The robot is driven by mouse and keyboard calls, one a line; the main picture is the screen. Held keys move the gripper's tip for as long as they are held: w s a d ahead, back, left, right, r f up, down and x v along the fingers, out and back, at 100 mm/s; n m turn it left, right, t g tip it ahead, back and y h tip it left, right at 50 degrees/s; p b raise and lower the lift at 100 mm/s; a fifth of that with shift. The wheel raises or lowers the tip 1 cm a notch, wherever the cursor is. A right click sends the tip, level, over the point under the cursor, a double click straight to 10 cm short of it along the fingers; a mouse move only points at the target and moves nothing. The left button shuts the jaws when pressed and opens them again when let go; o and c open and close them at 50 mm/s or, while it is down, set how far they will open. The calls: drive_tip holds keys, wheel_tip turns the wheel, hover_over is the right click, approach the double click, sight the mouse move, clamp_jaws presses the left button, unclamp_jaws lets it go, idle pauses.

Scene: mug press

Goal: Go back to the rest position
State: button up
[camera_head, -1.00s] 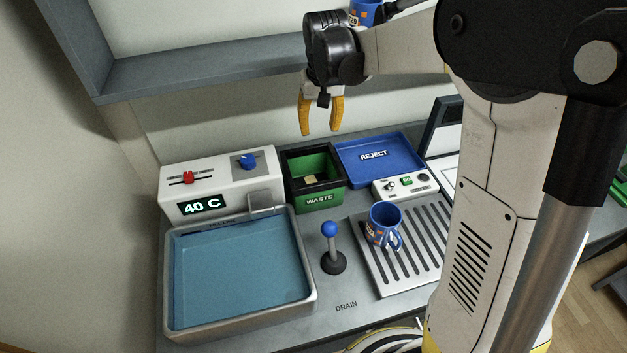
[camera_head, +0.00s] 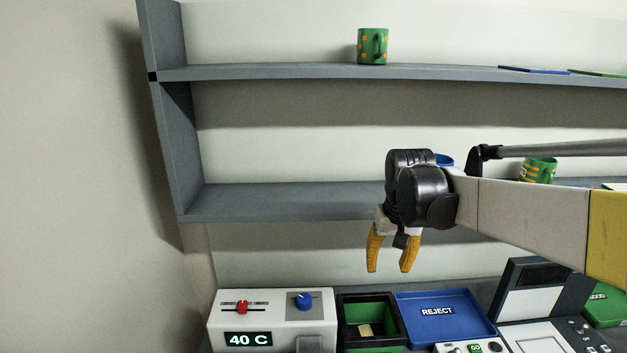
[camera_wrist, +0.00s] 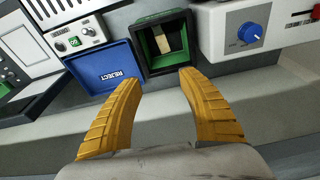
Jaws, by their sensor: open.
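My gripper (camera_head: 390,262) hangs fingers down in front of the lower shelf, above the back of the counter. Its two yellow fingers are apart with nothing between them. In the wrist view, the open fingers (camera_wrist: 158,85) point toward the green waste bin (camera_wrist: 160,62) and the blue reject tray (camera_wrist: 92,85). The gripper is well clear of both. The head view shows the waste bin (camera_head: 392,310) below the fingers and the reject tray (camera_head: 480,335) to its right.
The upper shelf (camera_head: 270,73) holds a green mug (camera_head: 372,47). On the lower shelf (camera_head: 280,202), another green mug (camera_head: 538,170) stands behind my arm, and a blue object is mostly hidden by the gripper. A white control box (camera_head: 270,305) reading 40 C stands at lower left.

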drive_tip(key=s+f+t+b, duration=0.2)
drive_tip(key=s+f+b, duration=0.1)
drive_tip(key=s, duration=0.8)
drive_tip(key=s+f+t+b, duration=0.3)
drive_tip(key=s+f, duration=0.1)
drive_tip(key=s, duration=0.7)
drive_tip(key=shift+f+n, duration=0.35)
drive_tip(key=shift+n, duration=0.05)
drive_tip(key=shift+d, duration=0.1)
